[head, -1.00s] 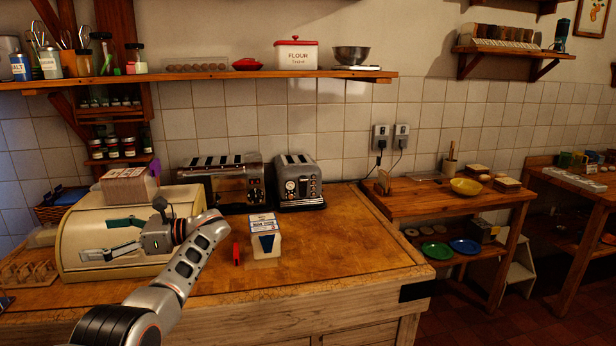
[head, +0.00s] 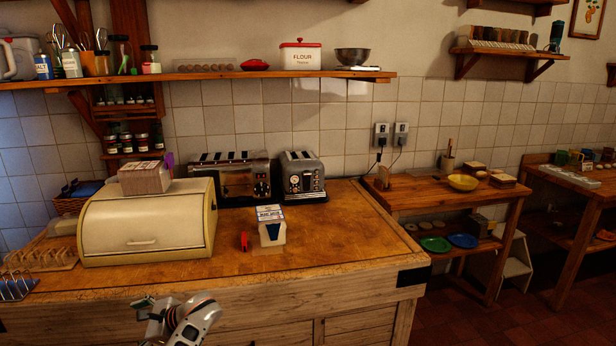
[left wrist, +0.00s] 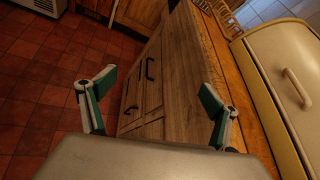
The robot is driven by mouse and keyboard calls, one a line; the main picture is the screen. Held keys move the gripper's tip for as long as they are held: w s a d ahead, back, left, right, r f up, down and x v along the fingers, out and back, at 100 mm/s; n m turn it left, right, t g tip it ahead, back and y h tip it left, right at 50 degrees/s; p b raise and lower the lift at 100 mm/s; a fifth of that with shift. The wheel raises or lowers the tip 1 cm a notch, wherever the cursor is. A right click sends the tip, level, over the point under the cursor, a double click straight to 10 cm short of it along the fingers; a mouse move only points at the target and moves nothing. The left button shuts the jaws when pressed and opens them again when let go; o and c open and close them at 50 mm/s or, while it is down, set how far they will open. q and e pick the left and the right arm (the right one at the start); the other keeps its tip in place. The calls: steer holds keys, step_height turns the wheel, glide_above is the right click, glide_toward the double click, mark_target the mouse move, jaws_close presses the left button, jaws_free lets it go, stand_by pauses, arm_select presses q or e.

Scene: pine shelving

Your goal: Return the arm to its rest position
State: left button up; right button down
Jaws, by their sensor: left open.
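My left arm (head: 178,318) shows at the bottom of the head view, in front of the counter's front edge. In the left wrist view my left gripper (left wrist: 157,100) is open and empty. Its two green-padded fingers stand wide apart, over the floor on the left and the wooden cabinet front (left wrist: 165,85) on the right. The cream bread bin (head: 150,225) stands shut on the counter, apart from the gripper; it also shows in the left wrist view (left wrist: 275,75). My right gripper is not in view.
The wooden counter (head: 340,240) holds a carton (head: 271,227), a red item (head: 244,241), two toasters (head: 302,177) and toast racks (head: 42,257). A wall shelf (head: 230,75) runs above. Red tiled floor (left wrist: 45,75) is clear in front of the cabinets.

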arm_select(q)
steer(key=s+d+f+n+t+h, duration=0.1)
steer(key=s+d+f+t+h, duration=0.2)
steer(key=f, duration=0.5)
steer(key=s+d+f+n+h, duration=0.1)
steer(key=s+d+f+h, duration=0.1)
steer(key=s+d+f, duration=0.4)
steer(key=s+d+f+n+t+h, duration=0.1)
steer(key=s+d+f+t+h, duration=0.2)
steer(key=f, duration=0.6)
steer(key=s+d+r+n+t+h, duration=0.1)
steer(key=s+d+r+n+h, duration=0.2)
steer(key=s+d, duration=0.5)
steer(key=s+d+r+n+t+h, duration=0.2)
steer(key=s+d+r+n+h, duration=0.1)
steer(key=s+d, duration=0.5)
steer(key=shift+s+r+n+h, duration=0.3)
steer(key=shift+s+n+h, duration=0.2)
steer(key=shift+s, duration=0.1)
